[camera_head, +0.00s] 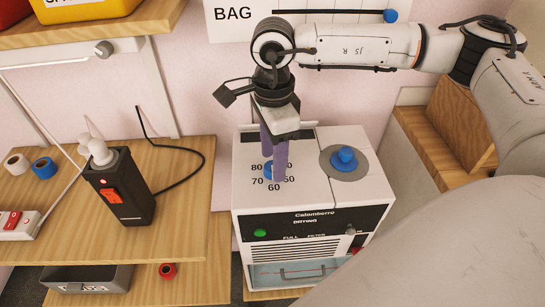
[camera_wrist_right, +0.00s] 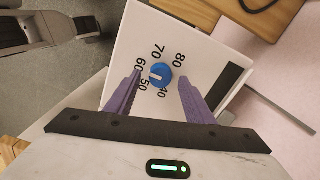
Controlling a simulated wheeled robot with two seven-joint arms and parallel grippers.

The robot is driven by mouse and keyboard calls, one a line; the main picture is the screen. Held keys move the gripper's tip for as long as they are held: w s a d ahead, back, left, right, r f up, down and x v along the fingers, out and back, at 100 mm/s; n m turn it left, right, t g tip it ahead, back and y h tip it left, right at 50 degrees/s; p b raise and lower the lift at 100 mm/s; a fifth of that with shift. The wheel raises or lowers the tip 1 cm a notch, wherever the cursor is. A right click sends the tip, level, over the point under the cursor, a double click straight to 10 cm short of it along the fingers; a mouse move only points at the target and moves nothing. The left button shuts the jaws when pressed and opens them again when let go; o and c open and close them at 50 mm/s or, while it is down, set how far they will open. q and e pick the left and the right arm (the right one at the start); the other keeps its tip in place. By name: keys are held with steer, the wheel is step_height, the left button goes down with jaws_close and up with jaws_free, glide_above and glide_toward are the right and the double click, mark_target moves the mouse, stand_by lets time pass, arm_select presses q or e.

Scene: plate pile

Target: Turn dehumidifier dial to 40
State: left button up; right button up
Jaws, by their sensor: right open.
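The dehumidifier (camera_head: 252,218) is a white box with a black front panel, standing right of the wooden table. Its small blue dial (camera_head: 268,169) sits on the top face, ringed by printed numbers. The dial (camera_wrist_right: 160,75) shows fully in the right wrist view, with 40, 50, 60, 70 and 80 around it. Its white mark seems to point toward the 50 to 60 side. My right gripper (camera_head: 273,175) points down at the dial. Its purple fingers are open on either side of it, with gaps visible in the wrist view. My left gripper is out of view.
A larger blue knob (camera_head: 344,158) on a grey disc stands right of the dial. A black box with a red switch (camera_head: 113,196) and a cable stand on the wooden table (camera_head: 185,240) at left. A shelf (camera_head: 100,25) hangs above. A wooden block (camera_head: 455,125) stands at right.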

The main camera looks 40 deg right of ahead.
steer(key=shift+f, duration=0.6)
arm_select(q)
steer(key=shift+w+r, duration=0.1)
arm_select(e)
steer(key=c, duration=1)
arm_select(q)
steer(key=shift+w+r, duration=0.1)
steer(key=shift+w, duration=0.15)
arm_select(e)
steer(key=shift+c, duration=0.2)
